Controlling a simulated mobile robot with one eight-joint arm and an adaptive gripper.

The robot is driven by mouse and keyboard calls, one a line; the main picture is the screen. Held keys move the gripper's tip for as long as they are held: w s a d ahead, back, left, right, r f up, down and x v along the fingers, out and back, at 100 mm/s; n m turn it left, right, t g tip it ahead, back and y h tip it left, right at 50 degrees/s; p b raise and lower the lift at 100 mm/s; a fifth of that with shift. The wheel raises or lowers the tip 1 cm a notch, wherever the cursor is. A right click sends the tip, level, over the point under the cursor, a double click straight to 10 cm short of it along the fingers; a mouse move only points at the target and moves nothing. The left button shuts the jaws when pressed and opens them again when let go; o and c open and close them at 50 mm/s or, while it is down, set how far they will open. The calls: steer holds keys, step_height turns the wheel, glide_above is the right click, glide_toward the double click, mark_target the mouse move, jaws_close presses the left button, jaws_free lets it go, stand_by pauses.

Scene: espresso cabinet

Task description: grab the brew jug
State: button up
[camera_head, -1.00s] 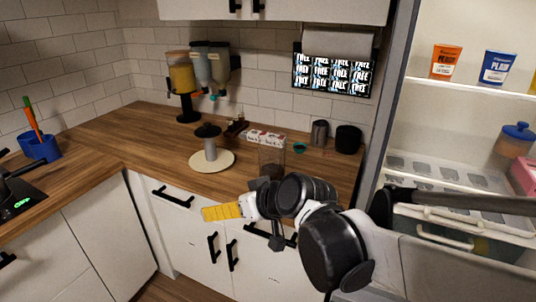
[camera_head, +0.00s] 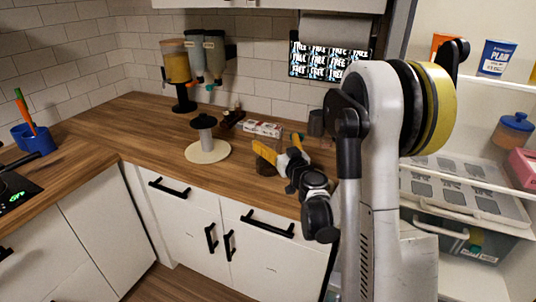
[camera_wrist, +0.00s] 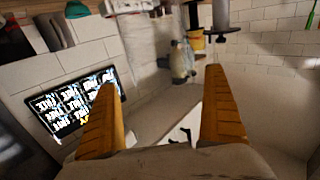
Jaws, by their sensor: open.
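In the wrist view my gripper (camera_wrist: 159,78) is open, one finger on each side.
A white round plate (camera_head: 207,151) with a dark-topped stand is left of the gripper. A small box (camera_head: 262,129) and dispensers (camera_head: 176,67) stand behind. A dark canister (camera_head: 316,122) is by the wall, right. Open shelves (camera_head: 490,91) are further right.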

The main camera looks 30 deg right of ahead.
mark_target(264, 123)
steer(key=shift+w+d, duration=0.1)
steer(key=shift+w, duration=1.05)
steer(key=w, duration=0.1)
steer(key=w+b, duration=0.1)
steer(key=w, duration=0.1)
steer(key=w+d+r+b, duration=0.1)
steer(key=w, duration=0.1)
steer(key=shift+w+r, duration=0.1)
steer(key=shift+w, duration=0.1)
steer(key=c, duration=1.3)
